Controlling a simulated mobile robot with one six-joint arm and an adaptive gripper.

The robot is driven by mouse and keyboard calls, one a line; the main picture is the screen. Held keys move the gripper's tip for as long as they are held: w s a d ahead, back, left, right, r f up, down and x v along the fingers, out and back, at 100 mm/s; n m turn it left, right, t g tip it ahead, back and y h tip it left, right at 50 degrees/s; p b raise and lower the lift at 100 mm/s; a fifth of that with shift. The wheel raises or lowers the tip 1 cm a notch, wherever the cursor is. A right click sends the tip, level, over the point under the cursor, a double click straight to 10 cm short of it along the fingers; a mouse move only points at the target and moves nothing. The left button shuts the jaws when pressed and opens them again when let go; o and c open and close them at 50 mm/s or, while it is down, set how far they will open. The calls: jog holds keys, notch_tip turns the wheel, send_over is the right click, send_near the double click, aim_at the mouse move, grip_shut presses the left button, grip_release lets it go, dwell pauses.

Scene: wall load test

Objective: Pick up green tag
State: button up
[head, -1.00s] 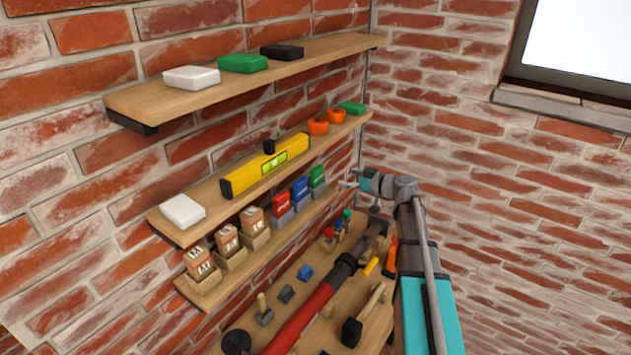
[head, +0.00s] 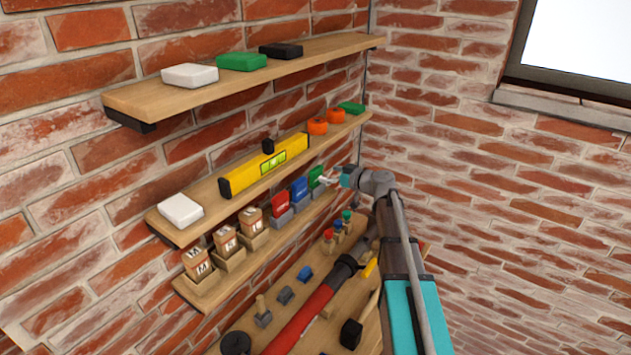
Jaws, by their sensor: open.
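The green tag (head: 315,177) stands in a small grey holder at the right end of a row on the third shelf, beside the blue tag (head: 299,189) and the red tag (head: 280,203). My gripper (head: 324,182) is open, with its fingers at the green tag's right side and partly in front of it. I cannot tell whether the fingers touch the tag or stand around it.
A yellow level (head: 264,166) and orange rolls (head: 317,126) sit on the shelf just above. Boxes in holders (head: 227,240) stand left of the tags. The bottom shelf holds a red tube (head: 305,318) and tools. Free room lies right, before the brick wall (head: 480,140).

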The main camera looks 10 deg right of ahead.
aim_at(319, 171)
jog(key=shift+b+x, duration=0.4)
jog(key=shift+x, duration=2.1)
jog(key=c, duration=0.9)
jog(key=shift+o, duration=0.2)
jog(key=shift+r, duration=0.15)
notch_tip(319, 171, up, 7)
jog(key=p, duration=0.7)
jog(key=f+v, duration=0.3)
jog(key=v, duration=1.5)
jog(key=shift+s, duration=0.15)
jog(key=shift+d+f, duration=0.1)
